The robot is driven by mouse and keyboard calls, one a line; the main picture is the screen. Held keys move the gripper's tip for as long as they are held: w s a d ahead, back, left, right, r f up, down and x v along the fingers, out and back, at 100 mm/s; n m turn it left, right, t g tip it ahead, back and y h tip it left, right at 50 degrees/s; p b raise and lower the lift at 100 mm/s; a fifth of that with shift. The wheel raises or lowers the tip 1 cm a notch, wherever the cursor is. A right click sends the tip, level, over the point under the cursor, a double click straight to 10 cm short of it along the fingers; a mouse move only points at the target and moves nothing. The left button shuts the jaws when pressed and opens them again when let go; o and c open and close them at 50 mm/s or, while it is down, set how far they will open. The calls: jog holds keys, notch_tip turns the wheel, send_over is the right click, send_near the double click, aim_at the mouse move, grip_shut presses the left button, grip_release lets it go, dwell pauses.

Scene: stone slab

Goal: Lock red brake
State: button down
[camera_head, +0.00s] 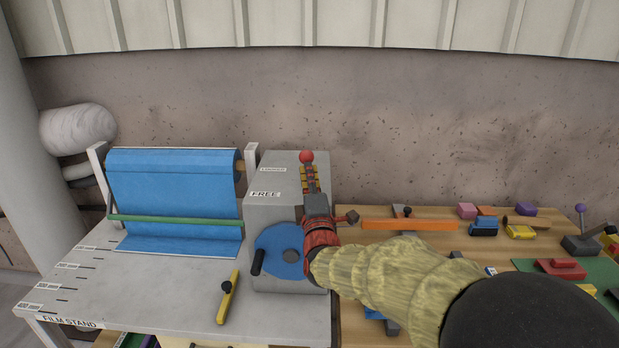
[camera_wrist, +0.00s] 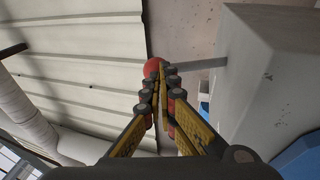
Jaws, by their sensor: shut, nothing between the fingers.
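The red ball knob (camera_head: 306,157) of the brake shows just above my fingertips, at the right side of the grey housing (camera_head: 285,215). In the wrist view the red knob (camera_wrist: 153,68) is at the fingertips, partly covered by them, and a grey rod (camera_wrist: 200,63) runs from there to the housing. My gripper (camera_head: 308,170) is shut and empty, pointing up; its closed fingers also show in the wrist view (camera_wrist: 160,72). I cannot tell whether the fingertips touch the knob. The housing carries a LOCKED label (camera_head: 273,169) above a FREE label (camera_head: 265,194).
A blue film roll (camera_head: 172,190) on a white stand is left of the housing. A blue crank disc (camera_head: 280,251) is on its front. A yellow-handled tool (camera_head: 228,297) lies on the stand top. A wooden bench with an orange bar (camera_head: 410,225) and several small parts is right.

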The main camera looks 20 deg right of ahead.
aim_at(309, 155)
jog(key=shift+r, duration=0.1)
